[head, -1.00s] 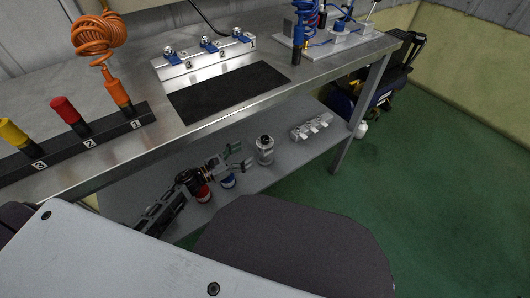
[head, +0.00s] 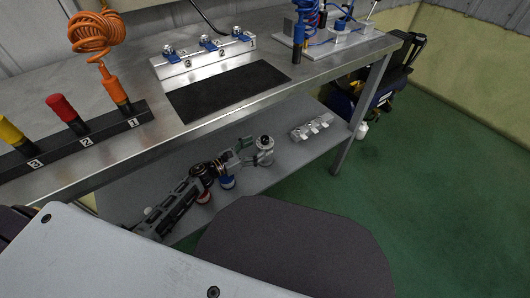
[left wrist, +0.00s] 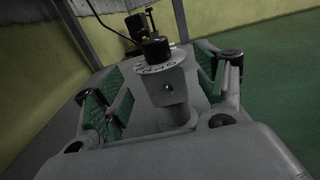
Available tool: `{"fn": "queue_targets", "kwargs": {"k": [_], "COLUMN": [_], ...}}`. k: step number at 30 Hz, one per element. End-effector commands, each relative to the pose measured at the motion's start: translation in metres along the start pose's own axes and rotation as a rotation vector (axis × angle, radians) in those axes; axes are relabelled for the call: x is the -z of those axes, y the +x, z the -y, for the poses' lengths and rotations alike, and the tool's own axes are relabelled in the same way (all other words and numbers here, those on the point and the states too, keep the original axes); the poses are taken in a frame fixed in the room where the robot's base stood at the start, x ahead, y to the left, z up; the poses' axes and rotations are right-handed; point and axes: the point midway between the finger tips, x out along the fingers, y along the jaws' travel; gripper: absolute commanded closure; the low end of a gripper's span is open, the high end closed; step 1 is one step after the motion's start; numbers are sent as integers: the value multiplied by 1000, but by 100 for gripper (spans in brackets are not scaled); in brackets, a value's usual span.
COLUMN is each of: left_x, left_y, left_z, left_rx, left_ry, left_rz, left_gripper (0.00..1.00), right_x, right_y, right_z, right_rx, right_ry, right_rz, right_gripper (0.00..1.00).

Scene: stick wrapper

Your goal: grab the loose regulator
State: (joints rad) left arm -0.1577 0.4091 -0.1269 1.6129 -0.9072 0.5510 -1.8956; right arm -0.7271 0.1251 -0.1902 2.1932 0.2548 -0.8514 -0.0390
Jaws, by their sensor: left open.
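The loose regulator (head: 265,143), a grey cylinder with a black knob on top, stands upright on the lower shelf (head: 290,155). In the left wrist view the regulator (left wrist: 165,82) stands between the two fingers of my left gripper (left wrist: 160,90). The green-padded fingers are apart on either side of it, with visible gaps. In the head view my left gripper (head: 254,151) is open at the regulator's left side, and its fingers partly hide the lower body. My right gripper is not in view.
A red-based item (head: 203,196) and a blue-based item (head: 227,182) stand on the shelf close beside my left arm. A grey block with several fittings (head: 311,128) lies right of the regulator. The workbench top (head: 130,170) overhangs the shelf, and a table leg (head: 360,120) stands at right.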

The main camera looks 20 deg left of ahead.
Motion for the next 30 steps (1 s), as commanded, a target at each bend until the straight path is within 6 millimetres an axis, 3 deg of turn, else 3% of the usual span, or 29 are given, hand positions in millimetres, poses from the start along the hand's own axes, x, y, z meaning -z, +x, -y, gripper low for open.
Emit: {"fn": "queue_targets", "kwargs": {"k": [8,21,30], "left_x": [2,5,4], "left_y": [10,47,52], "left_z": [0,1,1], "left_rx": [0,1,0], "left_ry": [0,0,-1], "left_rz": [1,2,0], "left_gripper": [29,29,29], "right_x": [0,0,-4], "right_y": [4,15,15], "right_z": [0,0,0], "right_rx": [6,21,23], "right_ry": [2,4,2], "right_rz": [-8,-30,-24], "right_gripper": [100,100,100]}}
